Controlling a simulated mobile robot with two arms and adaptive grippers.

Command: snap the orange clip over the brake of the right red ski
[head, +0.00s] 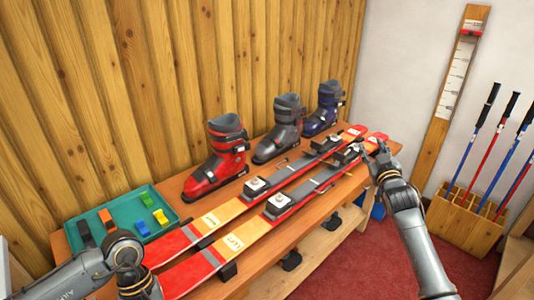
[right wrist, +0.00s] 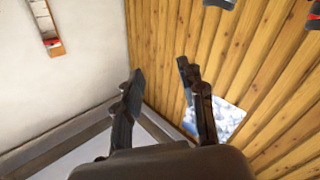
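Two red-and-yellow skis lie side by side on the wooden bench, the one on the right (head: 238,239) nearer the front edge. Its rear binding (head: 277,206) shows, but I cannot make out its brake clearly. The orange clip (head: 105,216) lies in a green tray (head: 174,213) at the bench's left end, partly near my left arm. My right gripper (head: 376,150) is beside the skis' far ends. In the right wrist view it is open and empty (right wrist: 163,88). My left arm crosses the lower left; its gripper is not visible.
The tray also holds yellow, green and dark clips. Red, grey and blue boots (head: 216,168) stand along the wooden wall behind the skis. A wooden rack (head: 464,222) with poles stands at right. Red carpet (head: 350,260) lies in front of the bench.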

